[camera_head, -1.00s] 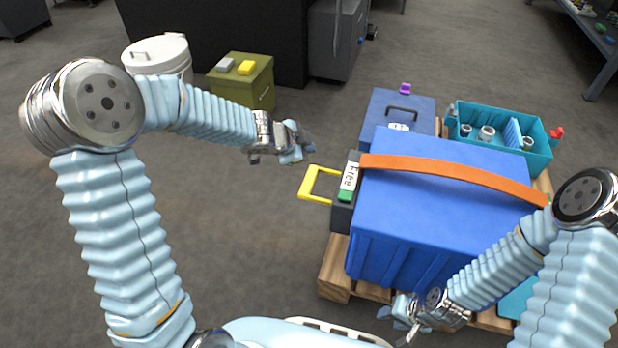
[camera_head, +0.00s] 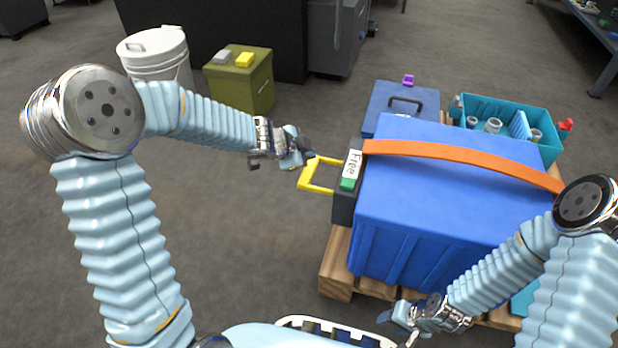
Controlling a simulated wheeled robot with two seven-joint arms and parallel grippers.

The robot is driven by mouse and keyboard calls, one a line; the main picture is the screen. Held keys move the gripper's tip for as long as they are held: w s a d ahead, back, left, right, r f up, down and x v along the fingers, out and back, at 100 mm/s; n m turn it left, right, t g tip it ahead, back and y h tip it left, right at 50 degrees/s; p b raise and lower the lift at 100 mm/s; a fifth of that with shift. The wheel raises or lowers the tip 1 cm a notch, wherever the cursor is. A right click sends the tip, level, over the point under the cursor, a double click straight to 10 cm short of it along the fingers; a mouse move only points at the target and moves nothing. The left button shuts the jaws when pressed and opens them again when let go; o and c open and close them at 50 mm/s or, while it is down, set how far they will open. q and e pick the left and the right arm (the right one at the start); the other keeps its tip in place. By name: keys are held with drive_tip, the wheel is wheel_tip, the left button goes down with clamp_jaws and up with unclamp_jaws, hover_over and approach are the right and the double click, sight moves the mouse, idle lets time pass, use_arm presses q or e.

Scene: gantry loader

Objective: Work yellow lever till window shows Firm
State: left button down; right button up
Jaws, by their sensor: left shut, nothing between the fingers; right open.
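The yellow lever (camera_head: 310,174) is a U-shaped handle that sticks out to the left from a dark ratchet box (camera_head: 344,207). The white window (camera_head: 353,163) on top of the box reads "Free", with a green block (camera_head: 347,184) just below it. An orange strap (camera_head: 450,152) runs from the box over the big blue crate (camera_head: 440,200). My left gripper (camera_head: 303,154) is shut and empty, close to the lever's upper left end; I cannot tell whether they touch. My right gripper (camera_head: 402,330) is open and empty, low in front of the crate.
The crate stands on a wooden pallet (camera_head: 336,270) with a smaller blue case (camera_head: 380,105) and a teal bin (camera_head: 548,152) behind it. An olive box (camera_head: 240,90) and a white bucket (camera_head: 160,75) stand at the back left. The floor left of the lever is clear.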

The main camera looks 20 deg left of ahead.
sight(308, 170)
use_arm(q)
wheel_tip(308, 170, down, 2)
drive_tip(key=shift+f+b, duration=0.15)
drive_tip(key=shift+b, duration=0.5)
use_arm(e)
wheel_tip(308, 170, down, 2)
drive_tip(key=shift+f, duration=0.15)
idle(1.1)
use_arm(q)
drive_tip(key=shift+d+f, duration=0.1)
drive_tip(key=shift+f, duration=0.25)
drive_tip(key=shift+f, duration=0.7)
idle(0.7)
drive_tip(key=shift+f, duration=0.95)
idle(1.1)
drive_tip(key=shift+r, duration=0.1)
drive_tip(key=shift+r+p, duration=1.95)
use_arm(e)
drive_tip(key=shift+r, duration=1.95)
